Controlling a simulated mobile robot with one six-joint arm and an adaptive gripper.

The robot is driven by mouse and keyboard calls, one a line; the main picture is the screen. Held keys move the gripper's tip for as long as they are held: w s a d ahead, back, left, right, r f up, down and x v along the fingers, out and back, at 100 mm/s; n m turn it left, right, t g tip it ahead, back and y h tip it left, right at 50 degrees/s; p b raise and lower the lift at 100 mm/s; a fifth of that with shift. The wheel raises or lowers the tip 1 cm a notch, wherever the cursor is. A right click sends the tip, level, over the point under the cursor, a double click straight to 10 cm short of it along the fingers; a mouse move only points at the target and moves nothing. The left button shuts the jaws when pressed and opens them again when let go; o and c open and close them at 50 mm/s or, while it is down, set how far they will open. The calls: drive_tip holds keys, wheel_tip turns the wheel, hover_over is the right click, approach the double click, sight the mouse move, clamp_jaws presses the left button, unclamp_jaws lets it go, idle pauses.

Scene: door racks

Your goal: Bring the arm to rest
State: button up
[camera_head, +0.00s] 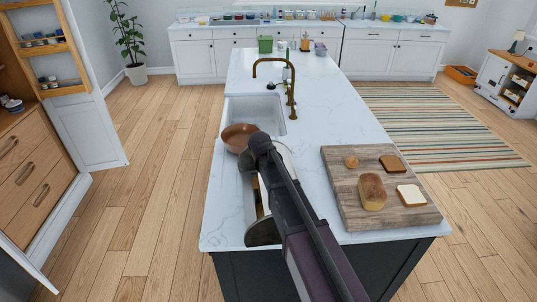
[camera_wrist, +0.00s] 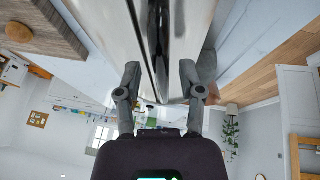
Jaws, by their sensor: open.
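My gripper (camera_wrist: 160,68) shows in the wrist view with its two dark fingers spread apart. I see nothing clamped between the fingertips. A shiny grey surface with a black strip fills the view beyond them; I cannot tell what it is. In the camera_head view my dark arm reaches over the near part of the white island counter (camera_head: 340,112). The fingers cannot be made out there.
A brown bowl (camera_head: 236,138) stands left of my arm, by the sink (camera_head: 262,112) and brass faucet (camera_head: 290,85). A wooden board (camera_head: 345,195) with bread lies to the right. Door racks (camera_head: 62,90) hold jars at the left. The floor left of the island is clear.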

drive_tip(key=s+r+p, duration=0.1)
drive_tip(key=s, duration=0.1)
drive_tip(key=s+d+r+n+g+y+p, duration=0.1)
drive_tip(key=s+p, duration=0.1)
drive_tip(key=s, duration=0.1)
drive_tip(key=s+r+n+p, duration=0.1)
drive_tip(key=s+r+p, duration=0.1)
drive_tip(key=s, duration=0.1)
drive_tip(key=shift+s+d+y, duration=0.15)
drive_tip(key=shift+s+y, duration=0.1)
drive_tip(key=shift+y, duration=0.15)
drive_tip(key=shift+n+g+y, duration=0.3)
drive_tip(key=shift+n+g, duration=0.1)
drive_tip(key=shift+g, duration=0.5)
drive_tip(key=s+d, duration=0.1)
drive_tip(key=s, duration=0.1)
drive_tip(key=s+d, duration=0.2)
drive_tip(key=s+d+f, duration=0.1)
drive_tip(key=s, duration=0.1)
drive_tip(key=shift+s+d+b, duration=0.3)
drive_tip(key=shift+s+b, duration=0.05)
drive_tip(key=s+d+f+m+g+h+b, duration=0.1)
drive_tip(key=s+d+f+m+b, duration=0.4)
drive_tip(key=s+d+f+b, duration=0.5)
drive_tip(key=d+f+g+b, duration=0.1)
drive_tip(key=d+f, duration=0.1)
drive_tip(key=d, duration=0.2)
